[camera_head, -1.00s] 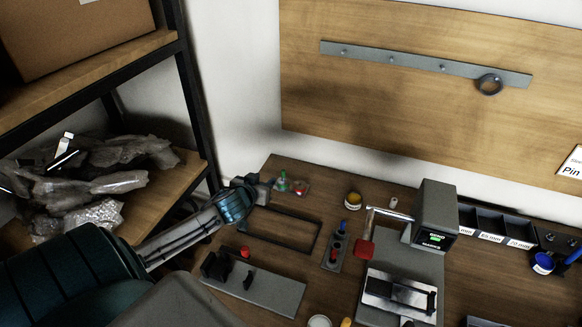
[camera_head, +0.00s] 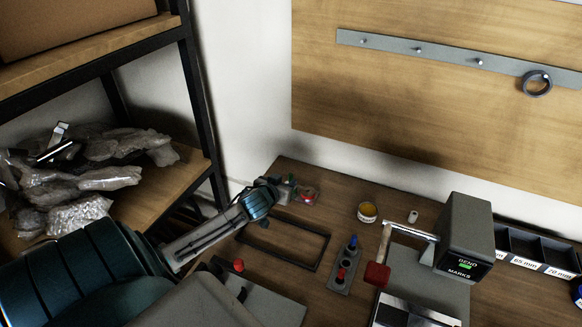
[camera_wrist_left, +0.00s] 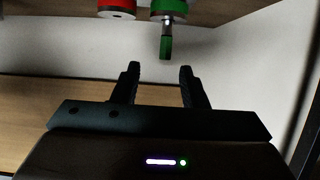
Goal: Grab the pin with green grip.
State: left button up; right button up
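The pin with the green grip (camera_wrist_left: 166,30) shows in the left wrist view, just beyond my fingertips and lined up with the gap between them. Its green body is at the top edge, with a metal neck and a narrower green end. My left gripper (camera_wrist_left: 160,72) is open, with nothing between its two dark fingers. In the head view my left gripper (camera_head: 273,184) is at the table's back left corner, beside the pin, which is small and mostly hidden there. My right gripper is not in view.
A red and white part (camera_wrist_left: 116,8) is beside the pin. A dark rectangular frame (camera_head: 318,250) lies in front. A holder with blue and red pieces (camera_head: 341,268), a yellow-topped pot (camera_head: 367,211) and a grey bending machine (camera_head: 465,235) stand right. A shelf (camera_head: 150,200) is at left.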

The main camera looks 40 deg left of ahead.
aim_at(289, 178)
pick_arm(q)
jog(key=shift+x, duration=1.05)
jog(key=p+x, duration=0.2)
jog(key=x, duration=0.1)
jog(key=shift+a+f, duration=0.3)
jog(key=shift+a, duration=0.05)
jog(key=shift+x, duration=0.8)
jog(key=shift+f, duration=0.1)
grip_shut()
